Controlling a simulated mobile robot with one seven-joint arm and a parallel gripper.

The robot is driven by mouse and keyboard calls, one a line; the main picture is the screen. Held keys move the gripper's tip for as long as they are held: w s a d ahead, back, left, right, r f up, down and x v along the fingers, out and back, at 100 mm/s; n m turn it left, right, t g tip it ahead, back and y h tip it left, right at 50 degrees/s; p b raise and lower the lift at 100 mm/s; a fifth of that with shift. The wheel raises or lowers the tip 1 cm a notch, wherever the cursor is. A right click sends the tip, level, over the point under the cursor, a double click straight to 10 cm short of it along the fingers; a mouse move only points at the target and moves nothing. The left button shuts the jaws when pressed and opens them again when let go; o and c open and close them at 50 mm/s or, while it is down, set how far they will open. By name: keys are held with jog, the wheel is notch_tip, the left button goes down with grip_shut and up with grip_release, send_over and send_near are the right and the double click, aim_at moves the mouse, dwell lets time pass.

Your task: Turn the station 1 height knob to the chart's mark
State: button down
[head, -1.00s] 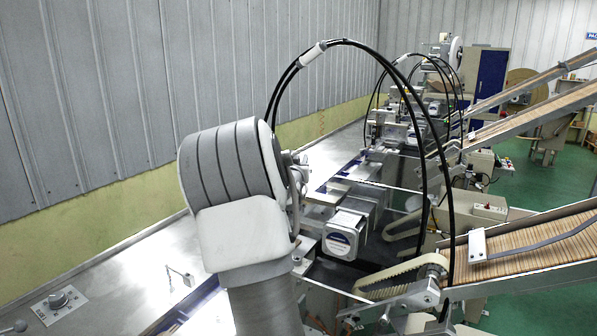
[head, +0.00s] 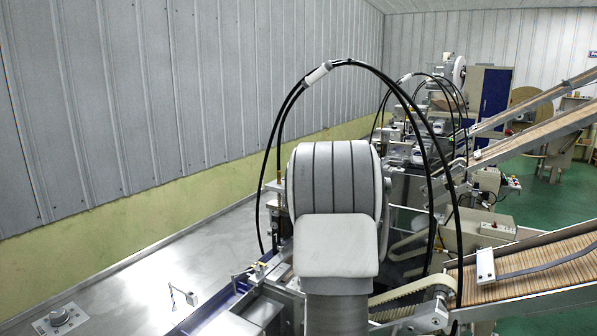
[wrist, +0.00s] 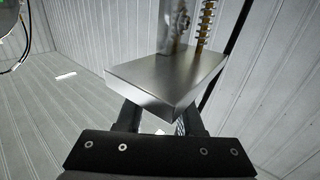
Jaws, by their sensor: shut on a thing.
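In the wrist view my gripper (wrist: 159,119) has its two dark fingers reaching up behind a bare metal block (wrist: 165,78). The block hides the fingertips. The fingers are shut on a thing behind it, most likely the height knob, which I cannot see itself. A brass threaded or coiled post (wrist: 205,25) and a shiny upright stand on the block. In the head view my arm's grey and white link covers the middle of the nearest station (head: 270,278), so gripper and knob are hidden there. I can make out no chart or scale mark.
Black cable loops (head: 425,150) arch around my arm. A slatted conveyor (head: 540,262) rises at the right. More stations stand behind. A ribbed wall (head: 150,100) runs along the left.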

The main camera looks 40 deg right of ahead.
jog(key=shift+a+n+y+p, duration=0.1)
jog(key=shift+n+y+p, duration=0.55)
jog(key=shift+y, duration=0.15)
jog(key=shift+a, duration=0.1)
jog(key=c, duration=0.5)
grip_release()
jog(key=shift+c, duration=0.2)
notch_tip(320, 180, up, 5)
jog(key=shift+f+p, duration=0.15)
jog(key=shift+p, duration=0.2)
jog(key=s+d+r, duration=0.4)
jog(key=s+r, duration=0.2)
jog(key=s, duration=0.5)
jog(key=shift+r+p, duration=0.15)
jog(key=shift+p, duration=0.25)
